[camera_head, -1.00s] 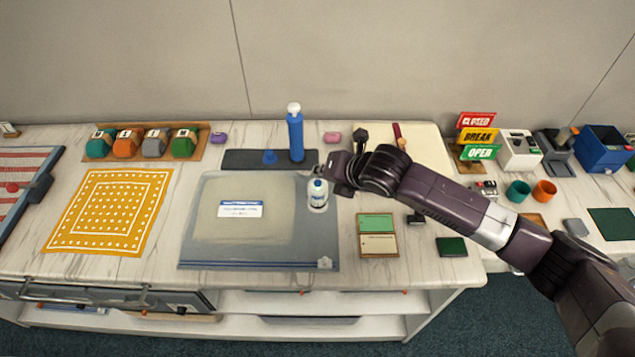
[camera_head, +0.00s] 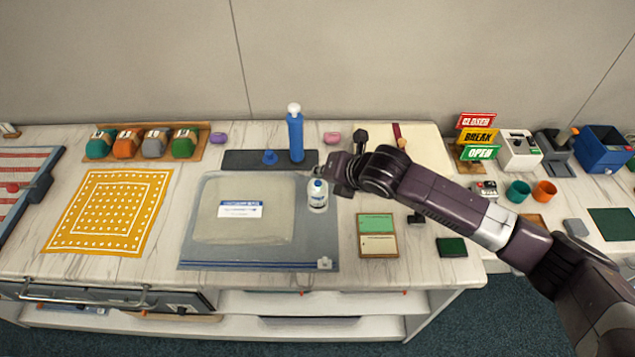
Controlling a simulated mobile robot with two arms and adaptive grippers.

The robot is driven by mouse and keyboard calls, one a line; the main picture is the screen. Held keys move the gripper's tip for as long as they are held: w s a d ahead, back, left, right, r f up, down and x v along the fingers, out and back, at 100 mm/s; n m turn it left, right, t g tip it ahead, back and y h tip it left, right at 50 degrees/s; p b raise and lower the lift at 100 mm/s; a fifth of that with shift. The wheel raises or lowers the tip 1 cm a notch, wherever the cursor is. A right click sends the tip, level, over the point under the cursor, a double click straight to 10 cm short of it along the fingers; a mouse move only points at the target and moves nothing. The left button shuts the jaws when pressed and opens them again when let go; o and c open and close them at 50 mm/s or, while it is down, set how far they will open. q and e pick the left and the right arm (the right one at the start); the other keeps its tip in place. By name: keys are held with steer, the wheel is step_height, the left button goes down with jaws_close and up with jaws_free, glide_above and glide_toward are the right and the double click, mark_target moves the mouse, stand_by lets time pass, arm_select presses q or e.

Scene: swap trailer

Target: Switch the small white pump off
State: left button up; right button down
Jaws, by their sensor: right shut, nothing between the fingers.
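The small white pump (camera_head: 318,197), a white body with a blue band and a light cap, stands upright at the right side of a flat, clear-and-grey bag (camera_head: 250,258). The bag holds a pale, block-like content with a white and blue label (camera_head: 240,209). My right gripper (camera_head: 320,171) is shut and empty, at the top of the pump and slightly behind it. I cannot tell whether it touches the pump, and its fingertips are small and partly hidden. The pump's switch is too small to make out. My left gripper is not in view.
A blue bottle with a white top (camera_head: 295,135) stands on a dark mat behind the bag. A yellow cloth (camera_head: 110,212) lies at left. Coloured signs (camera_head: 478,137) stand at the right.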

mark_target(320, 185)
steer(key=shift+f, duration=0.35)
steer(key=shift+f, duration=0.45)
stand_by(0.5)
steer(key=shift+r, duration=0.1)
steer(key=shift+r+p, duration=0.8)
steer(key=shift+p, duration=0.1)
step_height(320, 185, up, 6)
steer(key=p, duration=0.6)
